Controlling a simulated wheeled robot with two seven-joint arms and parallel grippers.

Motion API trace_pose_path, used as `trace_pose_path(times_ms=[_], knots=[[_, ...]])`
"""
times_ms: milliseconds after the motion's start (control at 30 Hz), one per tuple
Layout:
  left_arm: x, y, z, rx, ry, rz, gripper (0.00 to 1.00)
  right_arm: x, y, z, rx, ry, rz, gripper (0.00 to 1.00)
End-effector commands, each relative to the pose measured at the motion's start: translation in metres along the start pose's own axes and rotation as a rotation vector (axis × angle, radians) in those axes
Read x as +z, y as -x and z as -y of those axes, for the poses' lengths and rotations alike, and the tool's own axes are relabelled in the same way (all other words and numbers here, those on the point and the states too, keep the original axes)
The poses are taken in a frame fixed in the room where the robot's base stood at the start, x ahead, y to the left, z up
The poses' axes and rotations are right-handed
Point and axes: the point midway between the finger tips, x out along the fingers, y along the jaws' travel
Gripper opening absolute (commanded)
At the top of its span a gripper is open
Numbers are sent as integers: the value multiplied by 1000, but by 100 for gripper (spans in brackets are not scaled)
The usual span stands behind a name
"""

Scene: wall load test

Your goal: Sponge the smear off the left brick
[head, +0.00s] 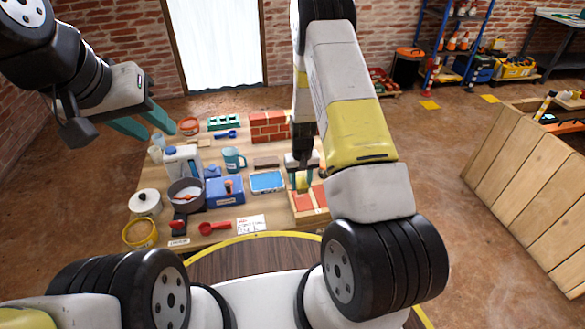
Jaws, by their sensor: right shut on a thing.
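My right gripper (303,178) is above the wooden tray (311,219) at the table's front right, shut on a small yellow sponge (303,184). Red bricks lie side by side in this tray. The left brick (302,202) is just below the sponge, and the right brick (320,195) is partly behind my arm. I cannot tell whether the sponge touches the left brick, and no smear can be made out on it. My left gripper (160,133) is open and empty, raised over the table's back left.
The wooden table (190,225) also holds a small red brick wall (268,126), a teal mug (233,159), a blue tray (267,182), a dark pot (186,194), a white jug (183,161), a blue box (225,190) and a red scoop (214,227). A wooden crate (530,185) stands at right.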

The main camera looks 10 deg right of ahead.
Motion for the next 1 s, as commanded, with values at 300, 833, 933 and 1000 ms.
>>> trace_pose_path(times_ms=[300,833,933,1000], knots=[[0,0,0,0,0,0,36,-5,29,-3,0,0,-1,0],[0,0,0,0,0,0,36,-5,34,-4,0,0,1,0],[0,0,0,0,0,0,36,-5,34,-4,0,0,1,0],[0,0,0,0,0,0,36,-5,34,-4,0,2,1,0]])
